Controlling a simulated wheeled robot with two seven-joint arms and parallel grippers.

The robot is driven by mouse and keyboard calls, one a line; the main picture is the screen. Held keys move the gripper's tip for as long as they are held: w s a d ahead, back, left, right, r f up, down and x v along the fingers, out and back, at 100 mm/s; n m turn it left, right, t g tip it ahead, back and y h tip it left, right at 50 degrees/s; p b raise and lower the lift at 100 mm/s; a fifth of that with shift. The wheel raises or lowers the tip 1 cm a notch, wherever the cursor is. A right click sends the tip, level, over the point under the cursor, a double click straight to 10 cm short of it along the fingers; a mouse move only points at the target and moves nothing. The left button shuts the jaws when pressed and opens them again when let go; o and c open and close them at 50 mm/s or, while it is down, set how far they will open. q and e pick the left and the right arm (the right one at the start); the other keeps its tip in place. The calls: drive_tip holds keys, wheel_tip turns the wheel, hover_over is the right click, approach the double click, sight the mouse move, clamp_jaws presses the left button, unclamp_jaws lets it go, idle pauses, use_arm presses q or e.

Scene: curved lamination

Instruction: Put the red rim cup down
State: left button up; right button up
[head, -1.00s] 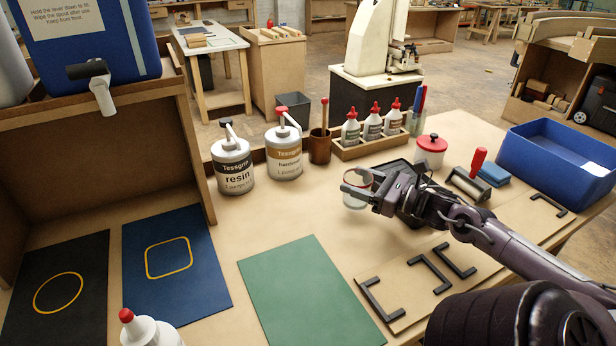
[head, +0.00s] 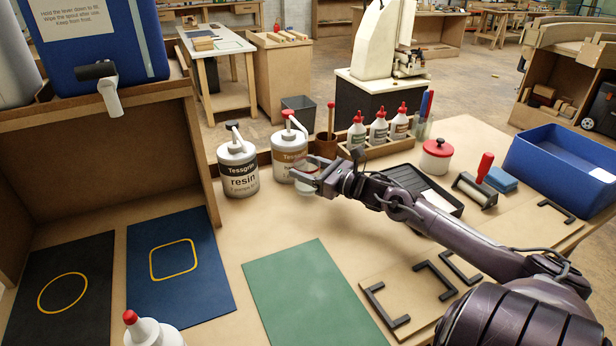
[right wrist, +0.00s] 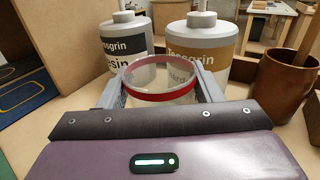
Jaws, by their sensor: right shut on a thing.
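The red rim cup (right wrist: 160,82) is a clear cup with a red band at its rim. In the right wrist view it stands upright between the fingers of my right gripper, which is shut on it. In the head view my right gripper (head: 312,180) holds the cup (head: 306,187) just in front of the hardener pump bottle (head: 288,150), and the fingers hide part of the cup. I cannot tell whether its base touches the bench. My left gripper is not in view.
The resin pump bottle (head: 238,168) and a brown pot (head: 327,145) stand close by. A green mat (head: 310,295), a blue mat (head: 180,265) and a black mat (head: 60,290) lie in front. A black tray (head: 445,195) lies right of the gripper. The bench between is clear.

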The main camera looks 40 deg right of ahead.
drive_tip(key=shift+f, duration=1.5)
drive_tip(key=o, duration=1)
drive_tip(key=shift+c, duration=0.2)
drive_tip(key=shift+r, duration=0.3)
drive_tip(key=shift+s+f, duration=0.25)
drive_tip(key=shift+v, duration=3.5)
